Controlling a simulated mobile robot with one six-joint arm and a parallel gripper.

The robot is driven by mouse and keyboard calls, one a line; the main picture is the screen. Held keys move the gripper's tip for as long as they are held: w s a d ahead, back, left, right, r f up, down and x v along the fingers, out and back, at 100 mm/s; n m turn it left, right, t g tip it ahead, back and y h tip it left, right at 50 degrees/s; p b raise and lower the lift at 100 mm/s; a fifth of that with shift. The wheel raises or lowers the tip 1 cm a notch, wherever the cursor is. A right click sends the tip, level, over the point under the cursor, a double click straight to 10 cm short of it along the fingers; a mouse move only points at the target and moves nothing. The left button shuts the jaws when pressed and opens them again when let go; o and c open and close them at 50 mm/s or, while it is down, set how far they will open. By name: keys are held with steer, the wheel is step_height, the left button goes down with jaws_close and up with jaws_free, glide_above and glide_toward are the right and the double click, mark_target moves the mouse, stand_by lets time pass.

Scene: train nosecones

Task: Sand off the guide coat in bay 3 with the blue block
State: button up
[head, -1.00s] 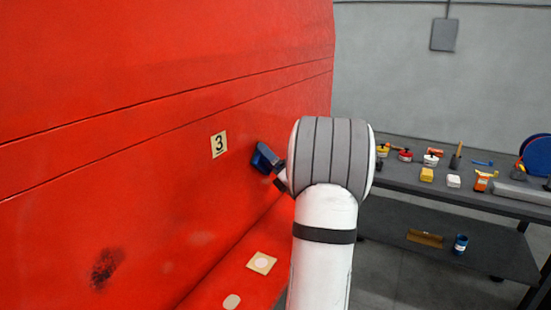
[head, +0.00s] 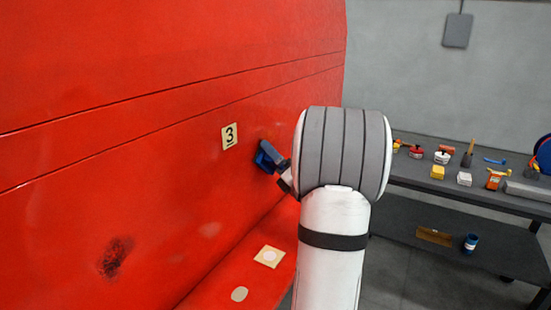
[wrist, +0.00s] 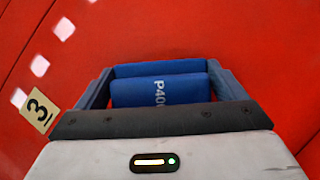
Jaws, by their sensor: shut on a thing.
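My gripper (wrist: 160,90) is shut on the blue block (wrist: 160,92), which is marked "P400" in the wrist view. In the head view the blue block (head: 268,157) is at the red nosecone panel (head: 110,60), right of and a little below the number 3 label (head: 230,136). I cannot tell whether its face touches the panel. The label also shows at the left of the wrist view (wrist: 38,112). A dark smudged patch (head: 115,257) is on the panel at lower left, well left of the block. Most of my gripper is hidden behind my arm in the head view.
A dark bench (head: 450,190) with several small tools and blocks stands at the right. A blue can (head: 470,243) is on its lower shelf. A square pad with a pale disc (head: 269,256) lies on the red ledge below the panel.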

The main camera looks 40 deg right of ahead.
steer(key=shift+s+d, duration=0.35)
steer(key=shift+s, duration=0.55)
steer(key=shift+s+d, duration=0.4)
steer(key=shift+s, duration=0.5)
steer(key=shift+s+d, duration=0.35)
steer(key=shift+s, duration=0.55)
steer(key=shift+s, duration=0.1)
steer(key=s, duration=0.1)
steer(key=s+d, duration=0.1)
steer(key=shift+s+d, duration=0.1)
steer(key=shift+s, duration=0.2)
